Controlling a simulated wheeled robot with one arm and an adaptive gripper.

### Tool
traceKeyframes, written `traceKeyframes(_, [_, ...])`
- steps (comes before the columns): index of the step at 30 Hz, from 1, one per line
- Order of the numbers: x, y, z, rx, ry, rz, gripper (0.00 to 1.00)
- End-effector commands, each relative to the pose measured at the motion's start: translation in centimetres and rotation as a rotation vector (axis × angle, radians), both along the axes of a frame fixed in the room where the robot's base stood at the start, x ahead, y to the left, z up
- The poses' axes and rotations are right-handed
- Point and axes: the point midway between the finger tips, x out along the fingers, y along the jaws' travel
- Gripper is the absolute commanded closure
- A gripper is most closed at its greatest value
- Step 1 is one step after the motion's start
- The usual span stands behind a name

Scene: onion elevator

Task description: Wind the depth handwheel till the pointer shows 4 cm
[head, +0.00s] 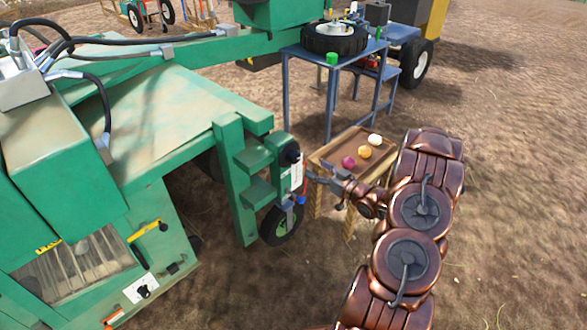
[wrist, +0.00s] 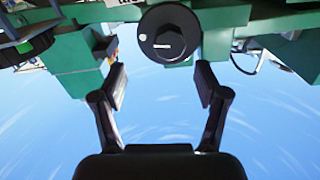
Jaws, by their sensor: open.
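The depth handwheel, a black round knob, is at the top centre of the wrist view (wrist: 168,35). It has a pale dot and a short light bar on its face. In the head view a black knob (head: 292,152) sits atop the green post, above a white scale plate (head: 297,174). The pointer and its reading are too small to tell. My gripper (wrist: 161,80) is open and empty, its two fingers apart below the handwheel in the wrist view. In the head view my gripper (head: 313,177) is just right of the plate, close to the post.
A wooden tray table (head: 325,157) with several onions stands right behind my gripper. A small wheel (head: 281,222) is below the post. The green machine (head: 150,110) fills the left. A blue table (head: 300,53) stands behind. Bare soil is open at right.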

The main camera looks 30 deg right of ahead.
Motion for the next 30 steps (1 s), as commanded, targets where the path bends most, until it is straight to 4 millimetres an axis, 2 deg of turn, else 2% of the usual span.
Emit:
traceKeyframes(1, [0.3, 0.1, -0.8, -0.097, -0.024, 0.004, 0.27])
traceKeyframes(3, [0.6, 0.2, -0.8, -0.236, -0.056, 0.006, 0.27])
traceKeyframes(15, [1.9, 1.6, -0.2, -0.984, -0.24, 0.017, 0.27])
traceKeyframes(21, [2.2, 2.2, 0.3, -1.165, -0.288, 0.018, 0.27])
traceKeyframes(26, [2.6, 2.3, 0.6, -1.197, -0.296, 0.018, 0.27])
traceKeyframes(30, [3.7, 2.6, 0.6, -1.195, -0.296, 0.018, 0.27])
